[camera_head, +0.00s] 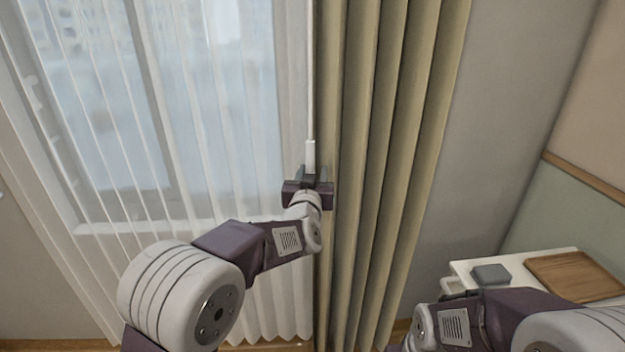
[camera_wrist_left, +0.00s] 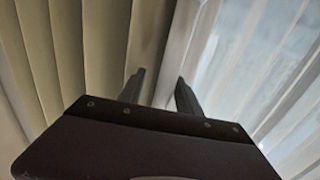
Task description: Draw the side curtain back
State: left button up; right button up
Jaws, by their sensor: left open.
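The side curtain (camera_head: 385,130) is olive-beige, hangs in vertical folds right of the window, and fills the left of the left wrist view (camera_wrist_left: 90,50). A thin white wand (camera_head: 310,90) with a thicker white handle (camera_head: 310,152) hangs along the curtain's left edge. My left gripper (camera_head: 312,172) is at the lower end of that handle and is open. In the left wrist view its two dark fingers (camera_wrist_left: 160,82) stand apart, with a pale upright strip behind them. I cannot tell whether the handle lies between the fingers.
A sheer white curtain (camera_head: 235,120) covers the window (camera_head: 150,80) at left. At lower right, a white bedside unit (camera_head: 463,270) bears a grey box (camera_head: 491,274) and a wooden tray (camera_head: 575,277). Bare grey wall (camera_head: 510,120) lies right of the curtain.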

pick_arm(q)
jog(key=s+b, duration=0.1)
jog(key=s, duration=0.7)
jog(key=shift+a, duration=0.15)
jog(key=shift+s, duration=0.1)
jog(key=a+n+g+y+p, duration=0.1)
jog(key=a+y+p, duration=0.15)
jog(key=a, duration=0.95)
notch_tip(320, 180, down, 8)
jog(key=s+a+g, duration=0.2)
jog(key=a+g, duration=0.1)
jog(key=s+f+g, duration=0.6)
jog(key=s+f, duration=0.3)
jog(key=s, duration=0.3)
jog(key=s+a+f+g+h, duration=0.1)
jog(key=s+f+g, duration=0.5)
jog(key=s+f, duration=0.4)
jog(key=s, duration=0.3)
jog(key=shift+s+a+f+g, duration=0.15)
jog(key=shift+s+f+g, duration=0.15)
jog(key=shift+g, duration=0.1)
